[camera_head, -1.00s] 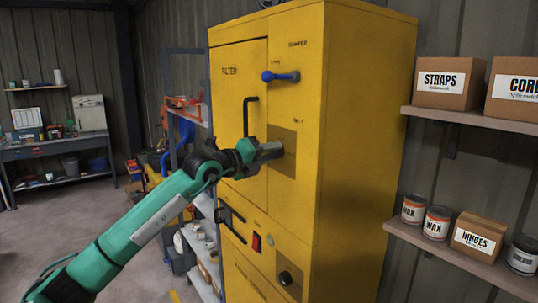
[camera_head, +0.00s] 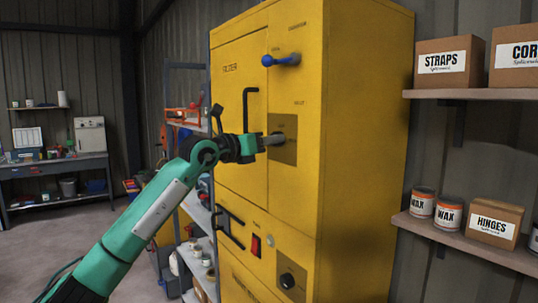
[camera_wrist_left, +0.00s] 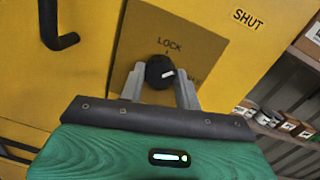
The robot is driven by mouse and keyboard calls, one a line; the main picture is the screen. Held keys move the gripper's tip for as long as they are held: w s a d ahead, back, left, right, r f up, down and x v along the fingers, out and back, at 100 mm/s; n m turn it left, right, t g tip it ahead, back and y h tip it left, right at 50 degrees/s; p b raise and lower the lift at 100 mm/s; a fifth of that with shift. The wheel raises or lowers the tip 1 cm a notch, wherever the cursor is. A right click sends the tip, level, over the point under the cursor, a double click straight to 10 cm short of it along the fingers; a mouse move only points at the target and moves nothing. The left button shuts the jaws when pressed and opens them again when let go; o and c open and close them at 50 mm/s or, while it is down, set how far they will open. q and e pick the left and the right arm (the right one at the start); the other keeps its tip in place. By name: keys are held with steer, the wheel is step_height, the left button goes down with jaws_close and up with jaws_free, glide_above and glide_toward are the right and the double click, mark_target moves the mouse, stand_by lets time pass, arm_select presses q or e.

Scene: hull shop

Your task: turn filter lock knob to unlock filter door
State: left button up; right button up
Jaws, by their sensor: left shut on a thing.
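The yellow cabinet has a filter door (camera_head: 229,150) on its left with a black bar handle (camera_head: 248,105); the door looks shut. The black lock knob (camera_wrist_left: 158,70) sits on a dull square plate (camera_wrist_left: 195,40), below the word LOCK. A white mark on the knob lies toward its right side. Another label at the right is partly hidden by a finger. My left gripper (camera_head: 275,139) is at the plate, its two grey fingers on either side of the knob and shut on it. In the head view the fingers hide the knob. My right gripper is not in view.
A blue lever (camera_head: 281,60) sticks out above the plate. A red switch (camera_head: 256,245) and a black dial (camera_head: 287,281) are lower on the cabinet. Shelves with boxes (camera_head: 447,63) and cans (camera_head: 421,203) stand at the right; a workbench (camera_head: 55,165) is at the back left.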

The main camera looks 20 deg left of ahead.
arm_select(q)
steer(key=m+h+b, duration=0.1)
steer(key=m+b, duration=0.3)
steer(key=m, duration=0.5)
steer(key=shift+f, duration=0.1)
steer(key=shift+m, duration=0.4)
steer(key=o, duration=1)
